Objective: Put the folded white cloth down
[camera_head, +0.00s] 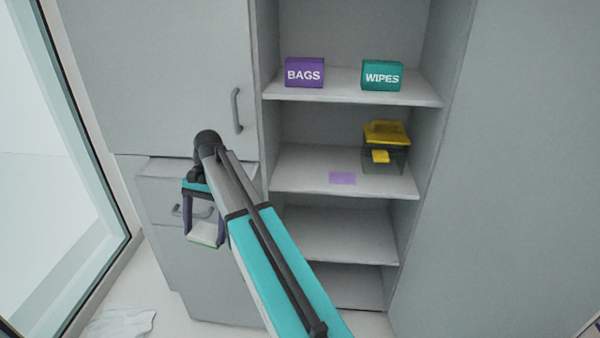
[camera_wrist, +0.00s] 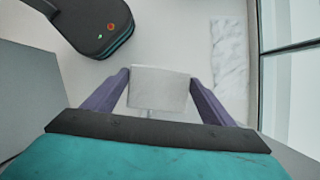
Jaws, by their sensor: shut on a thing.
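My gripper (camera_head: 205,218) is in front of the drawer at the lower left in the head view. It is shut on a folded white cloth (camera_head: 203,233), which hangs between the purple fingers and shows a thin green lower edge. In the wrist view my gripper (camera_wrist: 160,82) has a finger on each side of the white cloth (camera_wrist: 158,87). The cloth is held in the air, above the pale floor.
A white crumpled sheet (camera_head: 121,323) lies on the floor by the window; it also shows in the wrist view (camera_wrist: 229,57). The shelves hold a purple BAGS box (camera_head: 305,73), a teal WIPES box (camera_head: 382,76), a yellow-lidded clear bin (camera_head: 386,146) and a flat purple patch (camera_head: 343,178). Lower shelves are empty.

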